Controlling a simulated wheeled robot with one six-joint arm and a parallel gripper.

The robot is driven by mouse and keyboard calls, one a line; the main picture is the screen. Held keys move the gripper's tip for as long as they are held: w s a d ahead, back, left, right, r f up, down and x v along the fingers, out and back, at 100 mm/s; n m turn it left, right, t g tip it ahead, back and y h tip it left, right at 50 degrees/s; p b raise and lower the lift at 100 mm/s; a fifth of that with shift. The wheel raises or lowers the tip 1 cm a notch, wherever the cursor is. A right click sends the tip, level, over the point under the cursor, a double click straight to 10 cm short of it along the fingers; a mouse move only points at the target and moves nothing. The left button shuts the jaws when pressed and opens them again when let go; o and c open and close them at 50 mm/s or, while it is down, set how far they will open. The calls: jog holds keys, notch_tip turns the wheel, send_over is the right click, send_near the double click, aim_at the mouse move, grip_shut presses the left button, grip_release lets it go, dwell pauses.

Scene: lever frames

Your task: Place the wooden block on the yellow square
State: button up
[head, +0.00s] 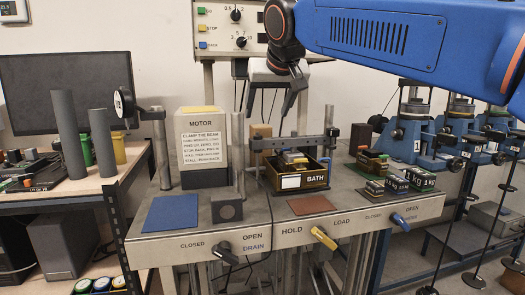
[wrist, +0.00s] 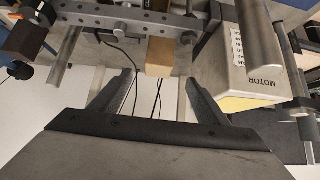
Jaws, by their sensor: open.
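The wooden block (head: 260,132) stands upright at the back of the bench, behind the metal beam and right of the motor box. In the wrist view the tan block (wrist: 159,55) lies ahead of the fingertips, between their lines. The yellow square (head: 199,109) is on top of the motor box; its yellow edge shows in the wrist view (wrist: 243,103). My gripper (head: 268,101) is open and empty, above and near the block, pointing down. Its fingers also show in the wrist view (wrist: 159,78). Whether they overlap the block in height I cannot tell.
The motor box (head: 203,150) and metal posts (head: 238,150) stand left of the block. The beam (head: 293,142) and bath tray (head: 318,176) are in front. A dark brown block (head: 360,137) stands right. Blue (head: 171,213) and red-brown (head: 311,204) squares lie at the front.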

aim_at(262, 127)
jog(key=x, duration=0.7)
jog(key=shift+x, duration=2.65)
jog(key=shift+w+r, duration=0.15)
jog(key=shift+r, duration=0.1)
grip_shut()
